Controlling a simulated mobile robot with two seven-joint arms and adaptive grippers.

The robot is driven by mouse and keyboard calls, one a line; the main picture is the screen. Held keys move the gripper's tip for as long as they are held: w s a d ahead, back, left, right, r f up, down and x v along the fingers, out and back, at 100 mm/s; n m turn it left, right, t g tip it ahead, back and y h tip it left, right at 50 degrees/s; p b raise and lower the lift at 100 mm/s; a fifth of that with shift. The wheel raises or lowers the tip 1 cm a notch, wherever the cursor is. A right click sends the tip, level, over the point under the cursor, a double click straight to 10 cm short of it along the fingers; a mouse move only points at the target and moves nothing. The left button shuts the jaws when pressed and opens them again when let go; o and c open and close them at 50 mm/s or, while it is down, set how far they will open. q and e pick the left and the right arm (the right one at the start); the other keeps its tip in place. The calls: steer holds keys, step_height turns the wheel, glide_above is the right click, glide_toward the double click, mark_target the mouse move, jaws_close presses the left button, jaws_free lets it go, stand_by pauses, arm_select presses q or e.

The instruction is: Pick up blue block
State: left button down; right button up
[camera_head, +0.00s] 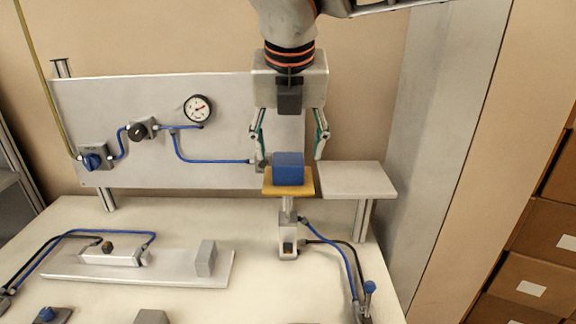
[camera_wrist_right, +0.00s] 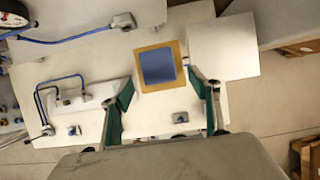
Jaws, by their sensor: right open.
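The blue block (camera_head: 288,168) sits on a small orange-yellow platform (camera_head: 300,189) on top of a vertical cylinder. My right gripper (camera_head: 289,153) points down from above with its fingers spread, one on each side of the block's upper part, and it looks empty. In the right wrist view, the blue block (camera_wrist_right: 158,66) lies on the yellow platform (camera_wrist_right: 143,85), beyond and between the two green-padded fingertips (camera_wrist_right: 160,90). I see a gap between the fingers and the block. My left gripper is in neither view.
A white raised plate (camera_head: 358,180) stands just right of the platform. Behind is an upright panel (camera_head: 225,100) with a gauge (camera_head: 197,109), valves and blue hoses. The white table (camera_head: 200,300) holds a flat plate with a cylinder (camera_head: 110,255), a grey block (camera_head: 206,258) and hoses.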

mark_target(288, 159)
steer(key=x, duration=0.2)
steer(key=w+x, duration=0.1)
steer(key=x, duration=0.2)
steer(key=shift+a+f+p, duration=0.1)
steer(key=shift+p, duration=0.2)
steer(key=c, duration=1.3)
